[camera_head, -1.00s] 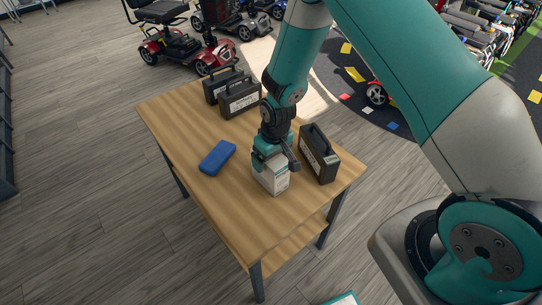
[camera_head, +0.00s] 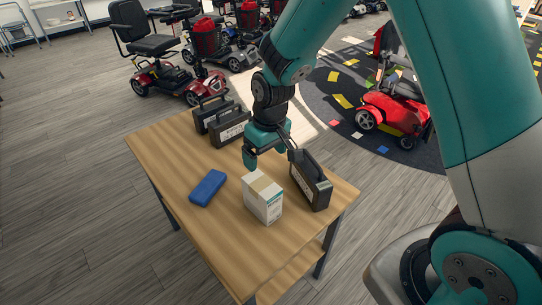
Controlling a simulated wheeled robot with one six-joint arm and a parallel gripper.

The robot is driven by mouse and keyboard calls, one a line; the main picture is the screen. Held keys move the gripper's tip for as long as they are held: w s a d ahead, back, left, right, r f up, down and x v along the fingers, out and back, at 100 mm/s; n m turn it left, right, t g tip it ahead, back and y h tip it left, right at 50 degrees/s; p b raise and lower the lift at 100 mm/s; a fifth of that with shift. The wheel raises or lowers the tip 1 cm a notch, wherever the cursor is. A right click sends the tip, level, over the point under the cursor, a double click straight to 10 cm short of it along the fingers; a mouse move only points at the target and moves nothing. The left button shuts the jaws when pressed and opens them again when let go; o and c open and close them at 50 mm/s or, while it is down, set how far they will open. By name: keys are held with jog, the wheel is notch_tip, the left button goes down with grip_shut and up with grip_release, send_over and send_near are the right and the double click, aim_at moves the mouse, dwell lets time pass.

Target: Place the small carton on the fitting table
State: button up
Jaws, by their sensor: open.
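The small carton (camera_head: 262,198) is a white box with a tan strip on top. It stands upright on the wooden fitting table (camera_head: 225,245), near the table's middle right. My gripper (camera_head: 268,158) is open and empty, above and slightly behind the carton, apart from it.
A black case (camera_head: 311,182) stands close to the right of the carton. A blue case (camera_head: 208,188) lies to its left. Two more black cases (camera_head: 230,128) stand at the table's back. Red scooters (camera_head: 165,75) are parked beyond. The table's front is clear.

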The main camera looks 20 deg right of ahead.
jog(key=s+a+r+n+y, duration=0.1)
jog(key=s+a+r, duration=0.1)
jog(key=s+r, duration=0.7)
jog(key=s+a+r+n+g+y, duration=0.1)
jog(key=s+a+r+n+y, duration=0.1)
jog(key=s+r, duration=0.7)
jog(key=s+a, duration=0.1)
jog(key=s, duration=0.4)
jog(key=shift+s+a+n, duration=0.15)
jog(key=shift+s+n, duration=0.05)
jog(key=shift+n, duration=0.1)
